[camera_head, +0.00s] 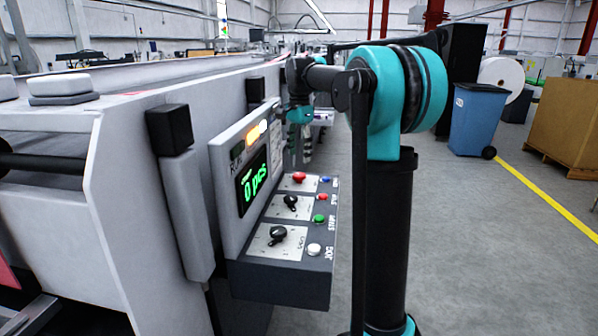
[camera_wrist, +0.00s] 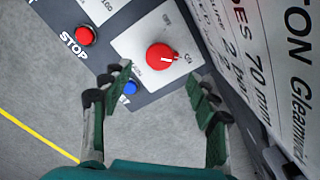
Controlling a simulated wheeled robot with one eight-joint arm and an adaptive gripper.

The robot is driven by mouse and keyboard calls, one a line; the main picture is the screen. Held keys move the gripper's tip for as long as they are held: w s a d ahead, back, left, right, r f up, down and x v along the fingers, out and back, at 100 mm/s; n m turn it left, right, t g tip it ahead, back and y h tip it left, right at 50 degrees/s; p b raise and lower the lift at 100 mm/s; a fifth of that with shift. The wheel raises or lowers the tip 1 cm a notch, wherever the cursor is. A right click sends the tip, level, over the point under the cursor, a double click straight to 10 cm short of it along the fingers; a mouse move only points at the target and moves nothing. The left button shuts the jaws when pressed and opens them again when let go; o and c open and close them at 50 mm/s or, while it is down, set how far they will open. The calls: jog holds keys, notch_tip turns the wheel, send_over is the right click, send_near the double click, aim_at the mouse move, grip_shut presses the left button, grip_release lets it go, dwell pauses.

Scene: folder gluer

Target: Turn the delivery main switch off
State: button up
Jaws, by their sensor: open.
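The main switch is a red rotary knob (camera_wrist: 161,56) on a pale square plate on the dark control panel. A white mark on the knob seems to point right, towards small lettering that looks like "ON"; other small lettering stands above it. In the head view the red knob (camera_head: 299,177) is at the far end of the panel (camera_head: 285,282). My gripper (camera_wrist: 160,90) is open and empty, its fingers spread below and to either side of the knob in the wrist view, apart from it. In the head view my gripper (camera_head: 301,150) hangs just above the knob.
A red STOP button (camera_wrist: 85,35) and a blue button (camera_wrist: 130,88) lie left of the knob. A printed placard (camera_wrist: 285,60) stands close on the right. A lit display (camera_head: 252,180) and black knobs (camera_head: 278,234) are nearer.

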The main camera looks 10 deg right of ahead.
aim_at(299, 175)
notch_tip(299, 175, down, 7)
jog(key=shift+r, duration=0.1)
jog(key=shift+c, duration=0.5)
jog(key=c, duration=1.1)
jog(key=shift+o, duration=0.2)
